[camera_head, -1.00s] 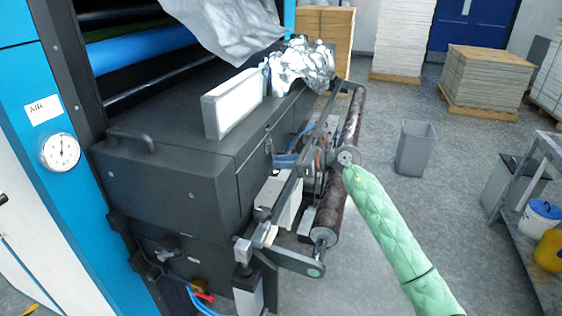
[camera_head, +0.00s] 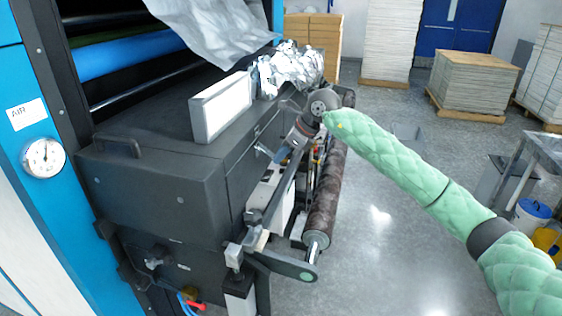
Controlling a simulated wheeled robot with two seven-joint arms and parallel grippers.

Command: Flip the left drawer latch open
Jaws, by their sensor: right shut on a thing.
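The dark grey drawer unit (camera_head: 160,185) of the laminating machine stands at the left, with the left drawer latch (camera_head: 263,151) as a small metal piece on its right-hand face. My right gripper (camera_head: 279,156) is at this face, its bluish fingers right beside the latch. The jaws are small and partly hidden by my wrist; they look shut on the latch. I cannot clearly tell how far the latch is turned. My left gripper is not in view.
A white block (camera_head: 221,106) and crumpled silver foil (camera_head: 287,69) lie on top of the unit. A dark roller (camera_head: 325,205) on a bracket runs close along its right side. Open floor lies to the right, with paper stacks (camera_head: 474,77) behind.

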